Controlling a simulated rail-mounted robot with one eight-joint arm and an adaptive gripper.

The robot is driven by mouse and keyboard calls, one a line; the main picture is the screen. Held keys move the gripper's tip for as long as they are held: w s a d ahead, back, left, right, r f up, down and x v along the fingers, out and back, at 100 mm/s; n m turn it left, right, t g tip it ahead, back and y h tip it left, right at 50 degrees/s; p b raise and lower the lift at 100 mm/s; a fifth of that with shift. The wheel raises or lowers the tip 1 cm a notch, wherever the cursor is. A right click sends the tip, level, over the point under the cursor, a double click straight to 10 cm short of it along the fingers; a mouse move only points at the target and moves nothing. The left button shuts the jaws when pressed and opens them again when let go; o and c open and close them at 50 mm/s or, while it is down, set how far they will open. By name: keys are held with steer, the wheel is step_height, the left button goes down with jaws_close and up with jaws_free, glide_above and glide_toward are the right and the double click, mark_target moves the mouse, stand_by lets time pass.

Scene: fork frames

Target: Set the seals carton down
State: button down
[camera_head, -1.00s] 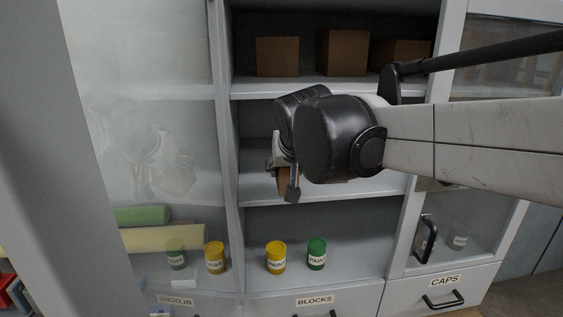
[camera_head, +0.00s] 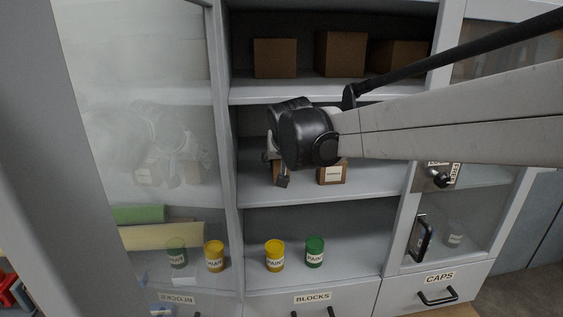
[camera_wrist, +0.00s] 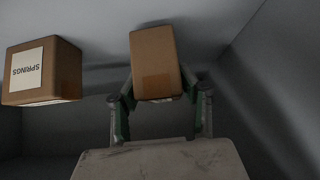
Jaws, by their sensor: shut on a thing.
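My gripper (camera_wrist: 158,97) is shut on a brown carton (camera_wrist: 154,55), seen in the wrist view with a finger on either side. Its label does not show, so I cannot read it as seals. In the head view my gripper (camera_head: 278,172) is inside the middle shelf bay, with my wrist hiding most of the carton. The middle shelf (camera_head: 310,190) is grey and lies at the carton's level. I cannot tell whether the carton touches it.
A carton labelled SPRINGS (camera_wrist: 42,72) stands beside the held one, apart from it. It also shows right of my gripper in the head view (camera_head: 332,172). Paint cans (camera_head: 275,255) stand below. A glass door (camera_head: 140,130) is at left.

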steer(key=shift+f, duration=0.5)
steer(key=shift+f, duration=0.15)
steer(key=c, duration=1.1)
jaws_free()
steer(key=shift+c, duration=0.2)
